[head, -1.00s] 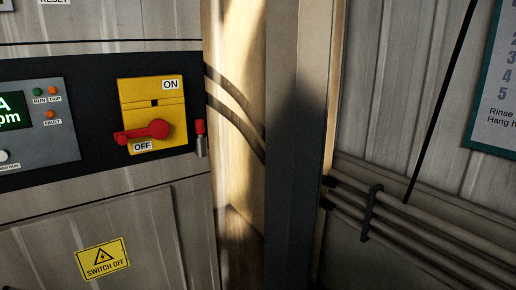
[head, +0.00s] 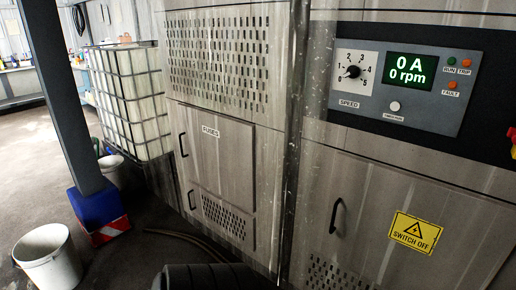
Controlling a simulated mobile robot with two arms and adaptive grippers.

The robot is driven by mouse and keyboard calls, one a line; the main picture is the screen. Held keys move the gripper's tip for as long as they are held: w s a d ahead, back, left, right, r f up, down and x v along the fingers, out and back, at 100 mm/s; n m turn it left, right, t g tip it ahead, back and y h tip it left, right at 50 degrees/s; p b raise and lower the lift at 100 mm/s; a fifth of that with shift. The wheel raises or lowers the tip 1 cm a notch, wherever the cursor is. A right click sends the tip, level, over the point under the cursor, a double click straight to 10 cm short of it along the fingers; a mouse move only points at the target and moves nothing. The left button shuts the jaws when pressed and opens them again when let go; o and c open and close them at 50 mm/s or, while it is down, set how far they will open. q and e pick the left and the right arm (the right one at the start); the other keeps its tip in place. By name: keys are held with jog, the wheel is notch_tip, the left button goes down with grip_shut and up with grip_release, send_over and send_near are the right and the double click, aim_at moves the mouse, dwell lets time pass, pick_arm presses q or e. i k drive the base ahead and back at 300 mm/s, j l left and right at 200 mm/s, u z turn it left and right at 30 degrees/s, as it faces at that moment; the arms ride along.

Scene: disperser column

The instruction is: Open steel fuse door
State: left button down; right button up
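The steel fuse door (head: 222,165) is a grey metal panel low on the left cabinet, with a white FUSES label (head: 210,132). It looks shut. A slotted vent (head: 223,214) fills the lower part of the door.
Right of it, another cabinet door has a black handle (head: 336,217) and a yellow SWITCH OFF sign (head: 415,231). A control panel (head: 407,82) reads 0 A, 0 rpm. A white bucket (head: 50,257), a blue-red post base (head: 99,211) and a caged tank (head: 128,101) stand left.

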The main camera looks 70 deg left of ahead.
aim_at(219, 150)
jog(key=u, duration=2.75)
jog(key=i+j, duration=0.95)
jog(key=j, duration=0.05)
